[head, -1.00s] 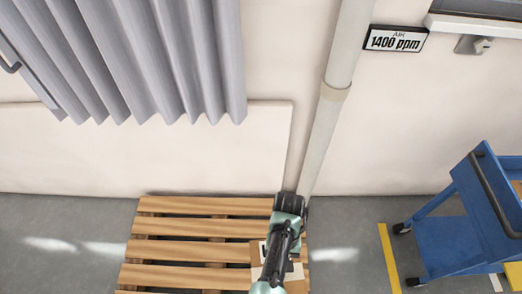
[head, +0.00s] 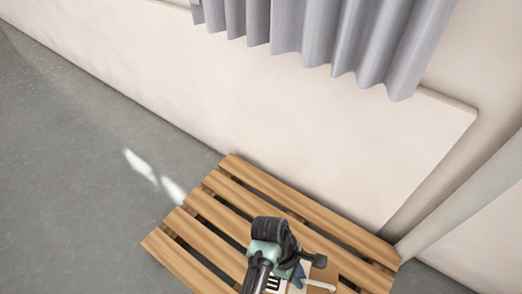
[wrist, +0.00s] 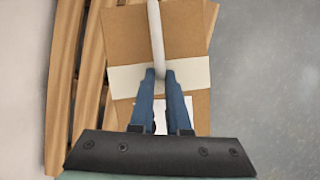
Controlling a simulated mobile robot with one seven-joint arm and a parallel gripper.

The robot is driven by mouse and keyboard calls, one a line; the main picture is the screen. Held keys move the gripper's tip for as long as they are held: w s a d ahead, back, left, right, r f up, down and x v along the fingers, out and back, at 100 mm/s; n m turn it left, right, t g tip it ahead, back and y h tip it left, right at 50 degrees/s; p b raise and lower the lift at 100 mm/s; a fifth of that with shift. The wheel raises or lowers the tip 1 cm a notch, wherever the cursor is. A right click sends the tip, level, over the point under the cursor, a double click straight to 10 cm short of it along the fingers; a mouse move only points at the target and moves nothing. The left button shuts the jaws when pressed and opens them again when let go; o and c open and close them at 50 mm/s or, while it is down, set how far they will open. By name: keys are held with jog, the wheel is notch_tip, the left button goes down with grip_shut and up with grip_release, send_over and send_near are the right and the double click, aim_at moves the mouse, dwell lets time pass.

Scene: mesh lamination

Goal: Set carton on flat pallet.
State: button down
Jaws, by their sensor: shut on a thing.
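The flat pallet (head: 207,212) is made of wooden slats and lies on the floor by the wall; its slats also show at the left of the wrist view (wrist: 92,65). The carton (wrist: 188,40) is brown with a white band across it and a white bar (wrist: 156,30) along its top. My gripper (wrist: 160,76) has blue fingers shut on that bar. In the head view my gripper (head: 298,276) and the carton (head: 326,273) overlap the pallet's lower right part, the carton mostly hidden by the arm. I cannot tell whether the carton touches the slats.
A pale wall panel (head: 300,130) and a grey curtain (head: 320,35) are behind the pallet. A light pipe (head: 465,205) stands at the pallet's right corner. Grey floor (head: 75,190) to the left is clear.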

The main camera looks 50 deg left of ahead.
jog(key=s+a+f+n+t+y+b, duration=0.1)
jog(key=a+f+n+b, duration=0.2)
jog(key=f+b, duration=0.4)
jog(key=s+a+f+n+t+y+b, duration=0.1)
jog(key=s+a+f+n+b, duration=0.1)
jog(key=a+f+n+b, duration=0.2)
jog(key=s+a+f+n+t+y+b, duration=0.1)
jog(key=a+f+n+y+b, duration=0.1)
jog(key=f+n+b, duration=0.5)
notch_tip(320, 180, down, 5)
jog(key=a+b, duration=0.1)
jog(key=b, duration=0.4)
jog(key=shift+s+a, duration=0.15)
jog(key=shift+s, duration=0.25)
jog(key=shift+f, duration=0.15)
jog(key=c, duration=0.9)
grip_release()
jog(key=p+v, duration=0.7)
jog(key=v, duration=0.5)
